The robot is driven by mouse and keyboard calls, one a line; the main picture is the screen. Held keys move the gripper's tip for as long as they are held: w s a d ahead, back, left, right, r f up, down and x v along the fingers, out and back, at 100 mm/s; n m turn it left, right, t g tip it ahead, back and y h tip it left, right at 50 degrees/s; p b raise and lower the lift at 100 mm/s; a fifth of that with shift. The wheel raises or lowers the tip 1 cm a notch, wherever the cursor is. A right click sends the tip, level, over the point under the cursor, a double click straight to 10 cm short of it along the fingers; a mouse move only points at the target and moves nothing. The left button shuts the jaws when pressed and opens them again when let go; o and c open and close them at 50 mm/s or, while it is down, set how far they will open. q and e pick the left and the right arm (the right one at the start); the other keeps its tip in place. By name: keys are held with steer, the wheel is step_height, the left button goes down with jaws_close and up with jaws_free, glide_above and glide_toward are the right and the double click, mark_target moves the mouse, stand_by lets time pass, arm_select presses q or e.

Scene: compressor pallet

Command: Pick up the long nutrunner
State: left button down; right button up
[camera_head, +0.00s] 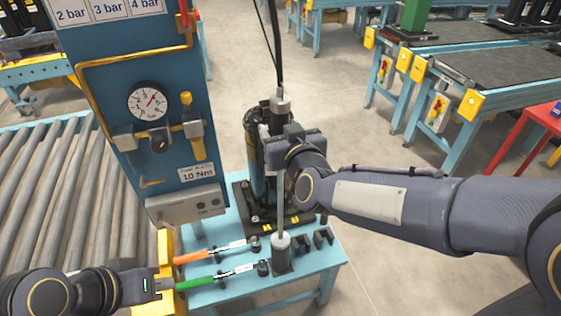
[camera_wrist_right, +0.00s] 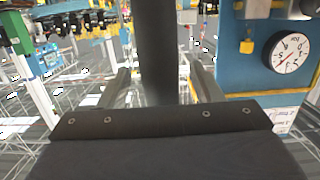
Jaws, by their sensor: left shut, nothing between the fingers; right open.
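The long nutrunner (camera_head: 281,108) hangs upright from a dark cable above a light blue bench, with its lower end (camera_head: 281,241) near the bench's front part. My right gripper (camera_head: 268,132) is at its upper body, coming from the right, and partly hides it. In the right wrist view a dark upright shaft (camera_wrist_right: 156,45) stands between the two open fingers (camera_wrist_right: 160,85), with gaps on both sides; whether it touches a finger cannot be told. My left gripper (camera_head: 168,284) is shut and empty at the lower left, by the green wrench handle.
The light blue bench (camera_head: 318,262) holds an orange-handled wrench (camera_head: 195,256), a green-handled wrench (camera_head: 196,282) and a black compressor (camera_head: 253,135) behind the nutrunner. A blue gauge panel (camera_head: 130,65) rises at the left, beside a roller conveyor (camera_head: 45,190).

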steer(key=x, duration=0.3)
steer(key=shift+f, duration=0.1)
steer(key=shift+s, duration=0.1)
jaws_close()
stand_by(0.9)
steer(key=shift+r, duration=0.25)
